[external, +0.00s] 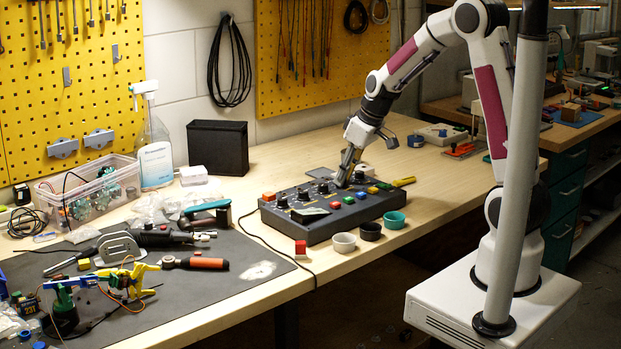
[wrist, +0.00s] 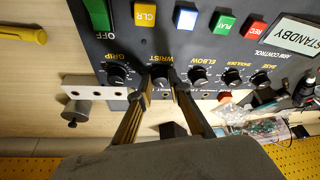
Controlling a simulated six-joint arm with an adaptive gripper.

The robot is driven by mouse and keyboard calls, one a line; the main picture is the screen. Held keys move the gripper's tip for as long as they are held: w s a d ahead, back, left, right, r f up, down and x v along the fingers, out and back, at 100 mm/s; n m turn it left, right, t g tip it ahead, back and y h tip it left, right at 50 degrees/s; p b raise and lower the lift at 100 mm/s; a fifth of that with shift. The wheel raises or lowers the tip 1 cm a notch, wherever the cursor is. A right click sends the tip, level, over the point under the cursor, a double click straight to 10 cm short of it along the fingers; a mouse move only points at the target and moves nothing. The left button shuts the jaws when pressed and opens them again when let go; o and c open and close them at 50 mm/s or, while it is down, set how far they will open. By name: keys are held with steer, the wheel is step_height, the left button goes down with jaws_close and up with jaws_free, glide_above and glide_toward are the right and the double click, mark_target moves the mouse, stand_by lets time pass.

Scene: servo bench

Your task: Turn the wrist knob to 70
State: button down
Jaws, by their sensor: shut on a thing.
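A dark control box (external: 322,222) lies flat on the bench in the external view, with a row of black knobs along its far side. In the wrist view, the wrist knob (wrist: 160,72) sits under the WRIST label, between the grip knob (wrist: 117,75) and the elbow knob (wrist: 197,75). My gripper (external: 345,180) reaches down to the box. In the wrist view its two fingers (wrist: 160,86) are shut on the wrist knob, one on each side. The fingers partly hide the knob and its scale, so I cannot read its setting.
The shoulder knob (wrist: 231,76) and base knob (wrist: 260,79) are farther right. Coloured buttons and a STANDBY display (wrist: 298,36) are on the same panel.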

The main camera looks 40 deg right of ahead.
stand_by(0.4)
steer(key=c, duration=1.9)
jaws_free()
steer(key=shift+r, duration=0.15)
steer(key=shift+v, duration=5.85)
